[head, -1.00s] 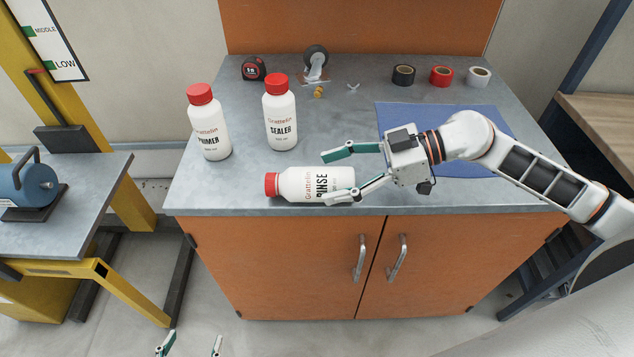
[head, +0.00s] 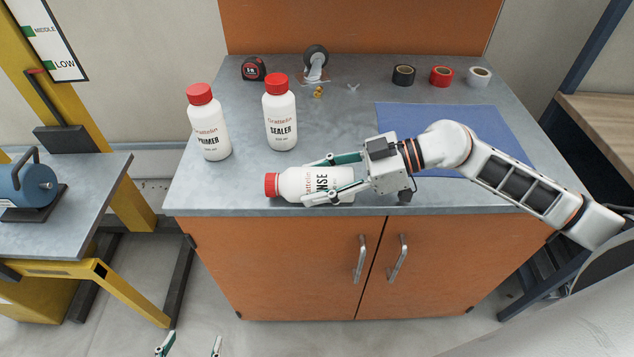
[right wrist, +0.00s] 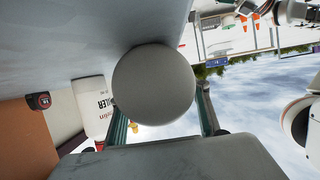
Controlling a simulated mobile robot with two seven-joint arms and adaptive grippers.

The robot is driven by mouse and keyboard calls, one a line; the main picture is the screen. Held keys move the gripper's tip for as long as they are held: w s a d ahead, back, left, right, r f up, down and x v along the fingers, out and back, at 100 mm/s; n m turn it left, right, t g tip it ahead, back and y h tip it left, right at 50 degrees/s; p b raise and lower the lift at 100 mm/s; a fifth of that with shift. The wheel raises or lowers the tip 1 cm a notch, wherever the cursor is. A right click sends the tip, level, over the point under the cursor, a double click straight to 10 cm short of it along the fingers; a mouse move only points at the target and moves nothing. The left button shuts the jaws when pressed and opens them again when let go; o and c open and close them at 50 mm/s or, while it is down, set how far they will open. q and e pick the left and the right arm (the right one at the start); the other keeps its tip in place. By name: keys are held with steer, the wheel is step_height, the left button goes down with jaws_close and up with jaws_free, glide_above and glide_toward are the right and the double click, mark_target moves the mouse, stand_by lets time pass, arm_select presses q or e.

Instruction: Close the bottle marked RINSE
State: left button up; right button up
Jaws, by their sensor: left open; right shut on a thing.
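The RINSE bottle (head: 292,184) is white with a red cap (head: 271,185) and lies on its side on the grey worktop, cap to the left. The cap sits at its neck end; I cannot tell how tight it is. My right gripper (head: 318,181) is shut on the bottle's body from the right, one finger on the far side and one on the near side, partly covering the label. In the right wrist view the bottle's round white base (right wrist: 154,86) fills the space between the fingers. My left gripper (head: 188,346) is open and empty at the bottom edge, low over the floor.
The PRIMER bottle (head: 208,124) and SEALER bottle (head: 280,114) stand upright with red caps behind the lying bottle. A blue mat (head: 500,155) lies right. The worktop's front edge is close.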

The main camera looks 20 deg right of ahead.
mark_target(317, 173)
steer(key=shift+r, duration=0.5)
step_height(317, 173, up, 19)
steer(key=p, duration=0.3)
